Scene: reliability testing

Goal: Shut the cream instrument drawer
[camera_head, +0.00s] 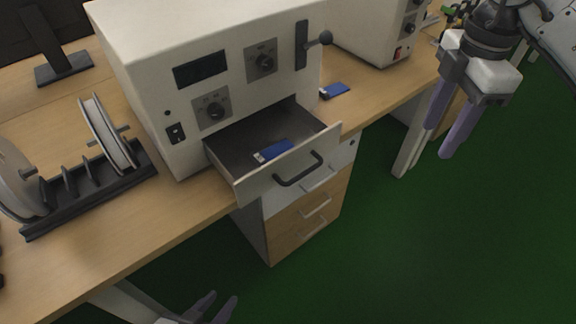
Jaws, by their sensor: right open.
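The cream instrument drawer (252,184) sticks out of the lower front of a cream instrument box (150,60). It stands open, with its dark interior showing and a dark bar handle on its front. A blue and white item (274,151) lies inside it. My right gripper (443,140) is open and empty, off to the right of the drawer, over the green floor. My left gripper (223,296) shows only partly at the bottom edge, below and in front of the drawer. Its two fingertips are apart with nothing seen between them.
The instrument stands on a wooden bench (110,230). A black rack with spools (95,190) is at left. A blue item (335,90) lies right of the instrument, near a second cream box (375,30). A drawer pedestal (305,215) is below. The green floor (430,240) at right is clear.

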